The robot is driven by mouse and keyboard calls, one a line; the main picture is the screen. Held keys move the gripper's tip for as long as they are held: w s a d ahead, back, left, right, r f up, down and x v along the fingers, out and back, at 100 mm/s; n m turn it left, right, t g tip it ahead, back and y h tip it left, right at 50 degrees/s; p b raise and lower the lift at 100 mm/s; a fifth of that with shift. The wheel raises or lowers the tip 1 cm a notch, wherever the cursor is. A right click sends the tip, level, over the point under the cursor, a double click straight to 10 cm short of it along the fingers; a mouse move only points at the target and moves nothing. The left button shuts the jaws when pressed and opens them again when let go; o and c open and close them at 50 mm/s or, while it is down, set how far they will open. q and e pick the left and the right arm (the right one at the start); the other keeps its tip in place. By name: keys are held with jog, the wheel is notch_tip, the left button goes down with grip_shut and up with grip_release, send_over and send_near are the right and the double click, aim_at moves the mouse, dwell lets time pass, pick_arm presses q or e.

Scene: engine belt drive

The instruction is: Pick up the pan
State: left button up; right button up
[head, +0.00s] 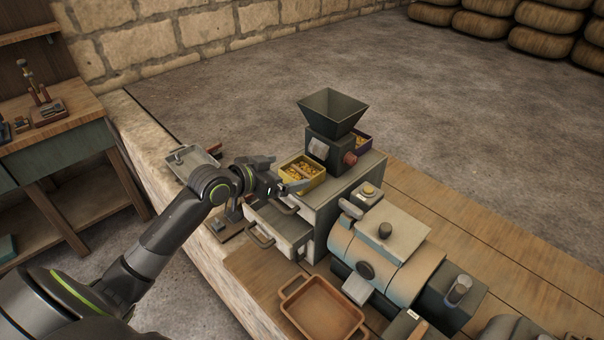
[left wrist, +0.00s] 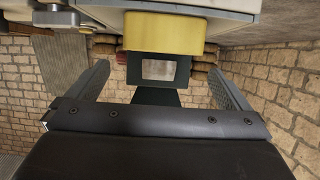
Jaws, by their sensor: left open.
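A brown shallow pan (head: 322,309) with a handle at each end lies on the wooden bench at the bottom of the head view. It looks empty. A smaller grey metal pan (head: 186,160) lies on the stone ledge, left of my left gripper; I cannot tell which pan is meant. My left gripper (head: 287,176) is open and empty, beside a yellow box (head: 314,181) of golden bits. In the left wrist view the box (left wrist: 165,33) shows ahead of its spread fingers (left wrist: 160,68). My right gripper is not in view.
A grey drawer unit (head: 325,217) with a dark hopper (head: 333,111) on top stands beside my left gripper, one drawer pulled out. A large cylindrical machine (head: 385,252) stands right of the brown pan. Wooden planks (head: 525,255) lie clear behind it.

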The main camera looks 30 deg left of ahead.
aim_at(313, 167)
pick_arm(q)
jog(key=shift+x, duration=1.15)
jog(key=shift+w+d+f+p, duration=0.1)
jog(key=shift+w+p, duration=0.3)
jog(key=shift+p, duration=0.05)
jog(key=shift+f+p+x, duration=0.25)
jog(key=shift+p+x, duration=0.4)
jog(key=shift+x, duration=1.5)
jog(key=shift+s, duration=0.15)
jog(key=c, duration=1.1)
jog(key=shift+o, duration=0.2)
